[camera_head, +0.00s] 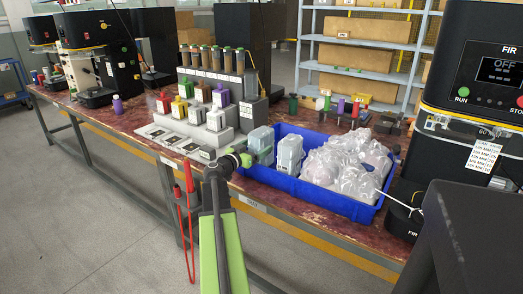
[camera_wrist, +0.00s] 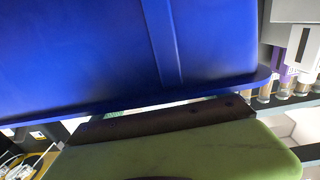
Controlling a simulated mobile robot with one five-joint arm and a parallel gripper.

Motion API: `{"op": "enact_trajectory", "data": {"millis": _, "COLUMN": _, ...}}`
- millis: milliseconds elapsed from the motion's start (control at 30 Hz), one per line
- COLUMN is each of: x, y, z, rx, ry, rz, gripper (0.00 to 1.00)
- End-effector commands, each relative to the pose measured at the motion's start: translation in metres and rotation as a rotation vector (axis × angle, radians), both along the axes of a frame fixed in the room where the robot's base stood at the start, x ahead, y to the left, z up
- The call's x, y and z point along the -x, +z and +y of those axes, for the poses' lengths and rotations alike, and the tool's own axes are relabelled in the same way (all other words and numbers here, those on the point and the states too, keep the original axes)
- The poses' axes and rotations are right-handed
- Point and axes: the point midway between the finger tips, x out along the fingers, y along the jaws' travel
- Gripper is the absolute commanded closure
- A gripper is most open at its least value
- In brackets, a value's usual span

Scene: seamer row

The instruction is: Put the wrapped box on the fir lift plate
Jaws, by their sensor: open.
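Clear crumpled plastic wrap (camera_head: 345,160) fills the right part of the blue bin; I cannot tell a single wrapped box inside it. Two pale grey-blue boxes (camera_head: 289,153) stand at the bin's left end. The FIR machine (camera_head: 490,75) is at the right, its screen reading OFF. A black plate marked FIR (camera_head: 405,217) sits low below it, partly hidden by a dark block. My gripper (camera_head: 238,155) is open and appears empty, at the bin's left end. In the wrist view a green finger (camera_wrist: 180,155) lies close to the blue bin wall (camera_wrist: 90,60).
The blue bin (camera_head: 318,196) stands on the reddish worktable. Left of it are stepped grey stands (camera_head: 215,122) with small coloured containers. Small coloured items (camera_head: 345,106) stand behind the bin. The floor at left is clear.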

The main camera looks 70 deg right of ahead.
Motion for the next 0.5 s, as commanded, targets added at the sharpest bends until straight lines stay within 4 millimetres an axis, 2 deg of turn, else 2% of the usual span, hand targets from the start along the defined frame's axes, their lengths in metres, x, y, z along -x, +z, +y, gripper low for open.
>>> {"op": "enact_trajectory", "data": {"millis": 100, "x": 0.006, "y": -0.001, "z": -0.024, "rx": 0.0, "ry": -0.001, "rz": 0.0, "gripper": 0.13}}
{"op": "enact_trajectory", "data": {"millis": 167, "x": 0.008, "y": -0.001, "z": -0.031, "rx": 0.0, "ry": -0.001, "rz": 0.0, "gripper": 0.13}}
{"op": "enact_trajectory", "data": {"millis": 367, "x": 0.01, "y": -0.001, "z": -0.033, "rx": 0.0, "ry": 0.002, "rz": 0.0, "gripper": 0.13}}
{"op": "enact_trajectory", "data": {"millis": 400, "x": 0.01, "y": -0.001, "z": -0.033, "rx": 0.0, "ry": 0.002, "rz": 0.0, "gripper": 0.14}}
{"op": "enact_trajectory", "data": {"millis": 500, "x": 0.009, "y": -0.001, "z": -0.033, "rx": 0.0, "ry": 0.001, "rz": 0.0, "gripper": 0.27}}
